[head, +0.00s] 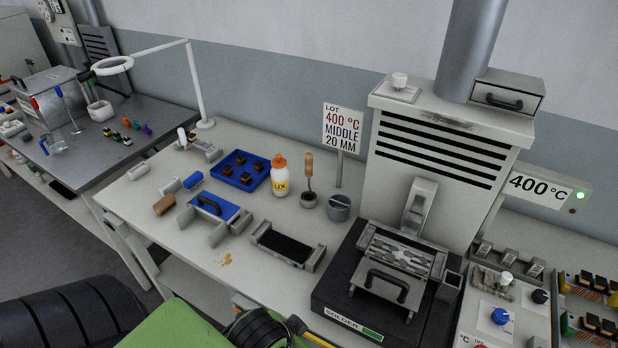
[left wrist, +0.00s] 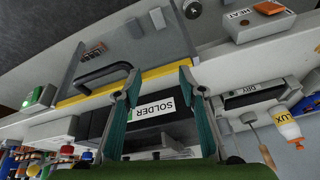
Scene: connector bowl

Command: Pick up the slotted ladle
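I cannot make out a slotted ladle for certain. Another upright tool with a dark handle (head: 88,77) stands in a white pot (head: 100,110) on the far left table. My left gripper (left wrist: 160,95) has its two teal fingers spread apart with nothing between them; the SOLDER label shows behind. My right gripper is in neither view.
A black solder unit (head: 325,300) with a handled grey lid stands at front right. The flux bottle (head: 280,178), a blue tray (head: 243,181), a dark-filled trough (head: 290,243) and a grey pot (head: 339,207) crowd the bench.

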